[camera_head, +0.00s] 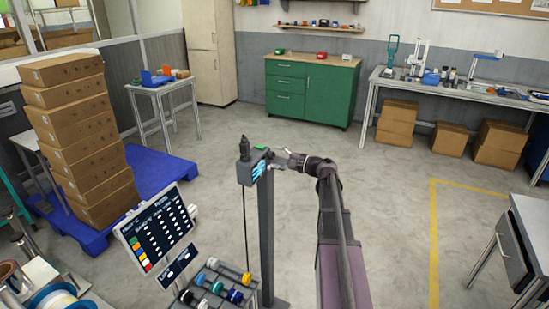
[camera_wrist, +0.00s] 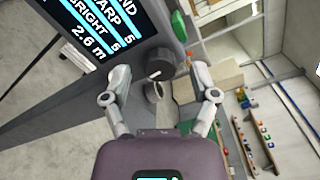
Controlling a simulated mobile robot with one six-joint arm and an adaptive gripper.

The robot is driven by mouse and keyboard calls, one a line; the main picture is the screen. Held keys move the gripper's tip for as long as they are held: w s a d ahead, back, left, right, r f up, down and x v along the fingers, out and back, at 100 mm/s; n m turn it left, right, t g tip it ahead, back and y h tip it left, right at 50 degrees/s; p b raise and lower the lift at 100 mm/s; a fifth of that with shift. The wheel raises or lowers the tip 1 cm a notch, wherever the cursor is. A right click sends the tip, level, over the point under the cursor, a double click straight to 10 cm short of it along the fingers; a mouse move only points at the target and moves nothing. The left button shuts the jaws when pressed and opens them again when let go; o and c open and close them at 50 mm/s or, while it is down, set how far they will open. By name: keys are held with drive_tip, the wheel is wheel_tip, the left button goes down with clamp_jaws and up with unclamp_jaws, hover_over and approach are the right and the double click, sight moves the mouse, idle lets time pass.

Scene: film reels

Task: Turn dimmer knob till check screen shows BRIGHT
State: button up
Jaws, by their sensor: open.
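In the wrist view a dark round knob (camera_wrist: 159,64) with a white mark sits on the grey side of a device. A smaller grey round part (camera_wrist: 153,92) is just below it. My gripper (camera_wrist: 161,80) is open, its fingers apart to the left and right of these parts, with no clear contact. A lit screen (camera_wrist: 95,28) at the upper left shows tilted, partly cut-off text, including "BRIGHT 5" and "2.6 m". In the head view the device (camera_head: 251,170) with cyan readouts stands on a post, and my gripper (camera_head: 291,158) is at its right side; the knob is hidden or too small to tell.
A tilted display (camera_head: 157,230) and a rack of coloured reels (camera_head: 222,285) stand left of the post. A blue pallet (camera_head: 160,172) bears stacked boxes (camera_head: 80,120). A green cabinet (camera_head: 310,95) is at the back.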

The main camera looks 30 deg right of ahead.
drive_tip(key=v, duration=1.1)
drive_tip(key=shift+s+d, duration=0.1)
idle(0.4)
drive_tip(key=s+a+f+n+g+h+p, duration=0.1)
drive_tip(key=a+f+n+g, duration=0.3)
drive_tip(key=a, duration=0.6)
drive_tip(key=s+a+f+n+g+h, duration=0.1)
drive_tip(key=s+a+f+n+g, duration=0.25)
drive_tip(key=a, duration=0.65)
drive_tip(key=s+a+f+n+g+h+p, duration=0.2)
drive_tip(key=s+a+f+n+g+h, duration=0.4)
drive_tip(key=s+a, duration=0.5)
wheel_tip(320, 180, down, 2)
drive_tip(key=n+h, duration=0.2)
drive_tip(key=h, duration=0.1)
drive_tip(key=shift+s+g, duration=0.2)
drive_tip(key=shift+g, duration=0.15)
